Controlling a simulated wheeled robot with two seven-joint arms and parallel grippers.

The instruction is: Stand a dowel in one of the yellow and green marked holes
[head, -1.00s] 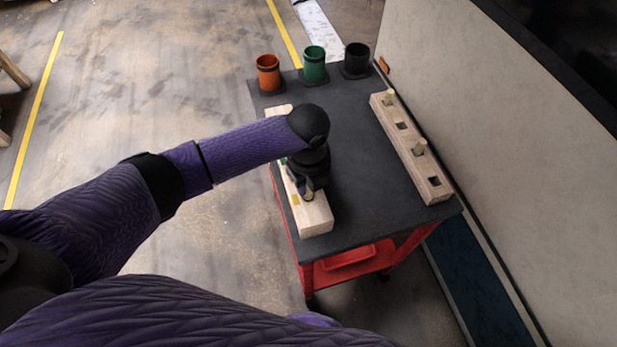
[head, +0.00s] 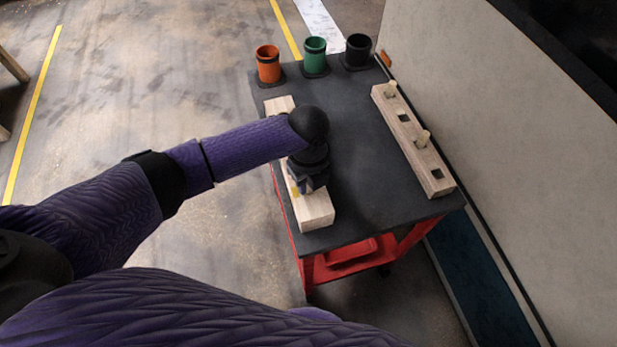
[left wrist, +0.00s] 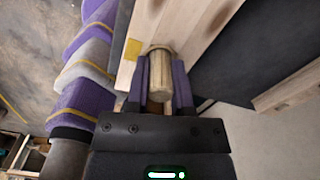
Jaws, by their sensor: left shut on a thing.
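A wooden block (head: 315,213) with a yellow mark (head: 295,190) lies along the left side of the dark cart top. My left gripper (head: 308,188) points down over this block, beside the yellow mark. In the left wrist view, its purple fingers (left wrist: 161,88) are shut on a pale wooden dowel (left wrist: 159,75). The yellow mark (left wrist: 132,49) shows just left of the dowel's far end there. I cannot tell whether that end is in a hole or above it. The green mark is hidden in the head view. My right gripper is not in view.
Orange (head: 268,66), green (head: 315,57) and black (head: 358,50) cups stand at the back. A wall panel (head: 500,150) borders the right side. The cart's middle is clear.

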